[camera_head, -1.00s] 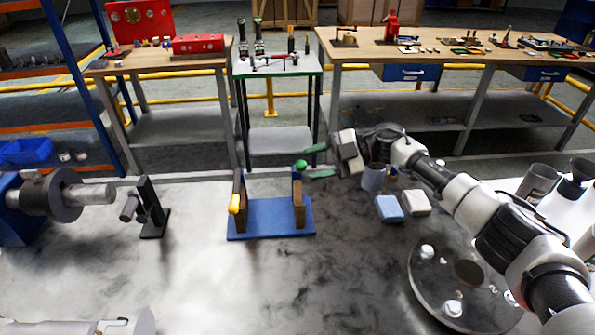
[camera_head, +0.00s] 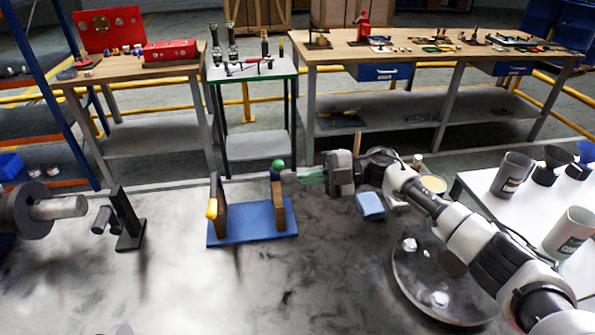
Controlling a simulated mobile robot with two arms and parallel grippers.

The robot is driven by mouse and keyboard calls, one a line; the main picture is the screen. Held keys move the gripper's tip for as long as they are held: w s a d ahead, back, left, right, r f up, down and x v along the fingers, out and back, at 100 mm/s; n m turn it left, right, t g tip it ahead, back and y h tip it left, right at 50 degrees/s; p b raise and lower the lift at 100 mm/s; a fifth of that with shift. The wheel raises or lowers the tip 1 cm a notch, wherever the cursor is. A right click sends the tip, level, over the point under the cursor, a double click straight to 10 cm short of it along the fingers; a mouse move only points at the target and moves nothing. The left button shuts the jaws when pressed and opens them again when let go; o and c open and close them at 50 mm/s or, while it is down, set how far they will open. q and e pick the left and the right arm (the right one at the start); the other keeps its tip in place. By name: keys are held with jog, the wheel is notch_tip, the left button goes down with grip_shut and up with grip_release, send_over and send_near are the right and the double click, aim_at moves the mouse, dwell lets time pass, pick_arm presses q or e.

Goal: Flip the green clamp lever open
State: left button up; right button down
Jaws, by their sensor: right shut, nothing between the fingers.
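The green clamp lever shows as a round green knob (camera_head: 278,165) at the top of the right brown post (camera_head: 278,203) of a small fixture. The lever's arm is hardly visible. My left gripper is not in view.
A light blue block (camera_head: 370,206) lies beneath my right arm. A round dark plate (camera_head: 440,280) stands at right front, near a white table with cups (camera_head: 512,174). A shaft (camera_head: 60,207) and black bracket (camera_head: 128,220) stand left. The table front is clear.

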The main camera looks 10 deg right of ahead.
aim_at(276, 166)
jog(key=s+d+f+n+t, duration=0.3)
jog(key=s+d+n+t, duration=0.2)
jog(key=s+t, duration=0.55)
jog(key=w+a+r+p, duration=0.4)
jog(key=w+a+r, duration=0.1)
jog(key=w+a, duration=0.3)
jog(key=shift+w+a+y+p, duration=0.35)
jog(key=shift+a+y, duration=0.05)
jog(key=shift+a, duration=0.2)
